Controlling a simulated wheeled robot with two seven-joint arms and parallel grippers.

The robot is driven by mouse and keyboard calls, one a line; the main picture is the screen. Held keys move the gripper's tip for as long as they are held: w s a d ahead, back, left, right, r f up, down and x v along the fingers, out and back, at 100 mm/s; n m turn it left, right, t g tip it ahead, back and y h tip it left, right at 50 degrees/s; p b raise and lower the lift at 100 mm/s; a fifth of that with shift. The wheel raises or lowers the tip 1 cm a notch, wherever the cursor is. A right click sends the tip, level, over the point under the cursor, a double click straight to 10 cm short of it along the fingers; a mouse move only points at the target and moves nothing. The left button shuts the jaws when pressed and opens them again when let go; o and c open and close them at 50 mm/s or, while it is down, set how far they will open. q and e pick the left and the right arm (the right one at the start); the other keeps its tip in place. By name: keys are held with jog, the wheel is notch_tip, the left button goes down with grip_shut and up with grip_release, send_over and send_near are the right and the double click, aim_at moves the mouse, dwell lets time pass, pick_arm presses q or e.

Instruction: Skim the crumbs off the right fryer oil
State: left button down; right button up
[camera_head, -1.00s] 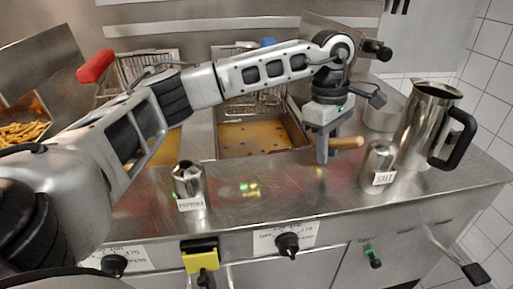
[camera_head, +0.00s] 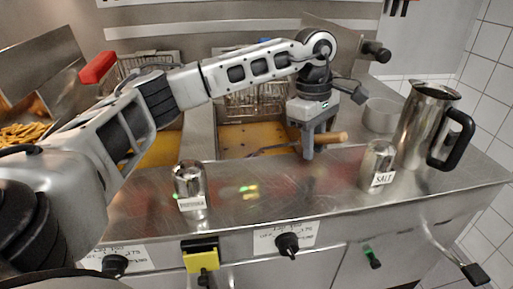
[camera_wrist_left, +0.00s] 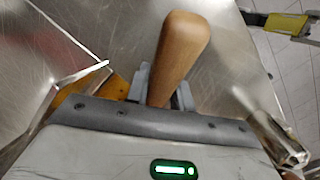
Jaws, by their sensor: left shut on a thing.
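The right fryer oil (camera_head: 240,135) is an orange-brown pool with small dark crumbs, in the right vat behind the steel counter. My left gripper (camera_head: 307,146) is shut on a wooden handle (camera_head: 331,137) at the vat's right front corner; the handle also fills the middle of the left wrist view (camera_wrist_left: 180,52). A thin dark rod (camera_head: 272,149) runs left from the gripper over the oil; its far end is hard to make out. A strip of oil shows in the wrist view (camera_wrist_left: 88,85). My right gripper is out of view.
A paprika shaker (camera_head: 189,180), a salt shaker (camera_head: 377,163) and a steel jug (camera_head: 424,125) stand on the counter. A round steel pot (camera_head: 381,114) is behind them. Fryer baskets (camera_head: 257,98) hang at the back. The front counter between the shakers is clear.

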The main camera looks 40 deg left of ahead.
pick_arm(q)
jog(key=shift+w+d+f+p, duration=0.1)
jog(key=shift+w+d+p, duration=0.1)
jog(key=shift+w+d, duration=0.5)
jog(key=shift+w+d+f+p, duration=0.15)
jog(key=shift+w+d, duration=0.3)
jog(key=shift+w, duration=0.45)
jog(key=shift+w+d+r+p, duration=0.1)
jog(key=shift+w+d+p, duration=0.15)
jog(key=shift+w+d, duration=0.45)
jog(key=shift+s+a, duration=0.25)
jog(key=shift+s, duration=0.7)
jog(key=shift+s+a, duration=0.2)
jog(key=shift+s, duration=0.75)
